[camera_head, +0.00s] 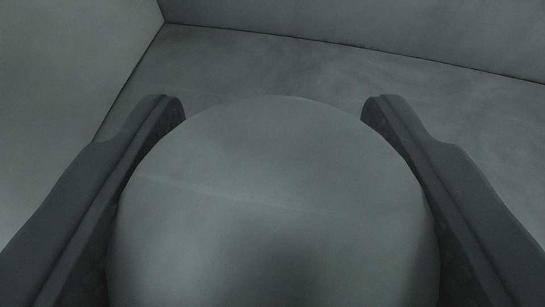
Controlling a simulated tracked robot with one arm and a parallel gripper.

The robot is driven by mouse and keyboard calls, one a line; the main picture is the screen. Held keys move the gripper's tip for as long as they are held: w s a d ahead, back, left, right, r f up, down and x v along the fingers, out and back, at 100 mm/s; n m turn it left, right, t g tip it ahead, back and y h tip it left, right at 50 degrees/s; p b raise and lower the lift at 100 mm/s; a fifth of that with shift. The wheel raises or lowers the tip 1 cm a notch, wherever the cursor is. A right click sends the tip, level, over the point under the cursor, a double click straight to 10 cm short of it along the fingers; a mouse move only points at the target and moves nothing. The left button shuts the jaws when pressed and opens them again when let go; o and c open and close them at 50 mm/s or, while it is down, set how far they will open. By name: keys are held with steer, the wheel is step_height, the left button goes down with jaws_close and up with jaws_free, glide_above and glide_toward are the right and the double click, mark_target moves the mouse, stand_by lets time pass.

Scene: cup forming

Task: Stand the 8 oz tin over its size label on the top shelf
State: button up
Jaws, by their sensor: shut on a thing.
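A large round grey thing (272,200), likely the tin, fills the lower middle of the view. Its top edge is curved and its surface is plain and dim. My gripper (273,112) is shut on it, with one dark finger along its left side and one along its right. The lower part of the held thing runs out of the picture. No label or marking shows on it. The top shelf and the size label cannot be made out in this view.
A grey floor-like surface (270,68) lies beyond the held thing, bare where it shows. A pale wall (60,80) rises on the left and another wall (400,25) runs across the back. They meet at a corner at the upper left.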

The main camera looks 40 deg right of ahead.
steer(key=shift+f, duration=0.15)
steer(key=o, duration=1.1)
steer(key=shift+o, duration=0.2)
steer(key=shift+r, duration=0.2)
steer(key=b+v, duration=0.2)
steer(key=v, duration=1)
steer(key=a+n+t+y, duration=0.3)
steer(key=a+n+y, duration=0.1)
steer(key=a, duration=1.4)
steer(key=s+a+f+n+y, duration=0.1)
steer(key=s+a+f+y, duration=0.1)
steer(key=a, duration=0.5)
steer(key=s+a+f+n+t+y, duration=0.1)
steer(key=s+a+f+n+y, duration=0.1)
steer(key=a+f, duration=0.3)
steer(key=shift+s+a+n+t, duration=0.3)
steer(key=shift+s+a, duration=0.45)
steer(key=shift+a, duration=0.3)
